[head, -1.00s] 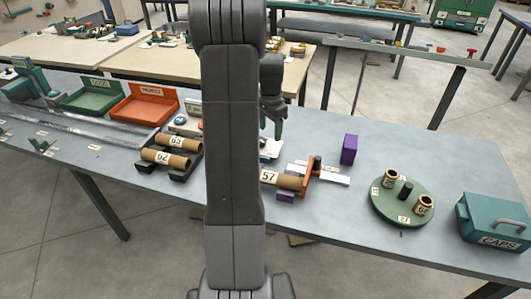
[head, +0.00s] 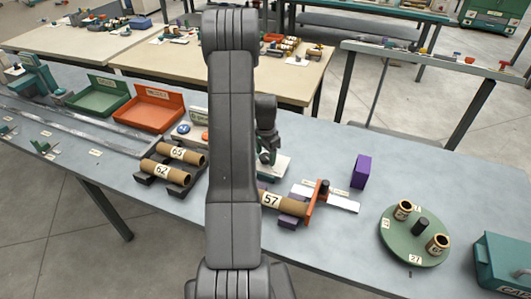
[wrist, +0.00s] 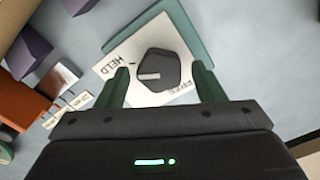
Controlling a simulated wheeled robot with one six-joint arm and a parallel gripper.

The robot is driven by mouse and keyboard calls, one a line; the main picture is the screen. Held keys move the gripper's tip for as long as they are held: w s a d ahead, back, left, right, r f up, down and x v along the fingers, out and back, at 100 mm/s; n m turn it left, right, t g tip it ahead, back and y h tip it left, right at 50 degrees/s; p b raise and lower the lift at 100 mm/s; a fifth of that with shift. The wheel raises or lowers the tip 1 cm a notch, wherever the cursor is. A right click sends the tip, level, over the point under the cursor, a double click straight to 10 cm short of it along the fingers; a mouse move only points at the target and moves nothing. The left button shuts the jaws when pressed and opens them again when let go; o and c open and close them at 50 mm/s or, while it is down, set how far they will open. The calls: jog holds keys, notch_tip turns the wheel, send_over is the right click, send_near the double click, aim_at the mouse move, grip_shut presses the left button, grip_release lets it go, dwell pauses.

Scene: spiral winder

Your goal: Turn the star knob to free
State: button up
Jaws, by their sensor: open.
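In the wrist view a dark many-sided star knob (wrist: 172,66) sits on a white plate (wrist: 120,47) with a green edge. The plate reads HELD on the left and FREE at the lower right. A pale bar on the knob points left, towards the HELD side. My gripper (wrist: 160,70) is open, with one green finger on each side of the knob; I cannot tell whether either touches it. In the head view my gripper (head: 267,158) is over the white plate (head: 276,166), partly hidden by my arm, and the knob cannot be made out.
Tube 57 (head: 285,204) lies by an orange bracket (head: 312,203) close in front of the plate. A purple block (head: 361,171) stands to the right. A green turntable (head: 415,252) holds two tubes. Orange (head: 150,108) and green (head: 97,97) trays stand left.

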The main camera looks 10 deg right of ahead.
jog(key=shift+f, duration=0.15)
jog(key=shift+c, duration=0.4)
jog(key=c, duration=0.9)
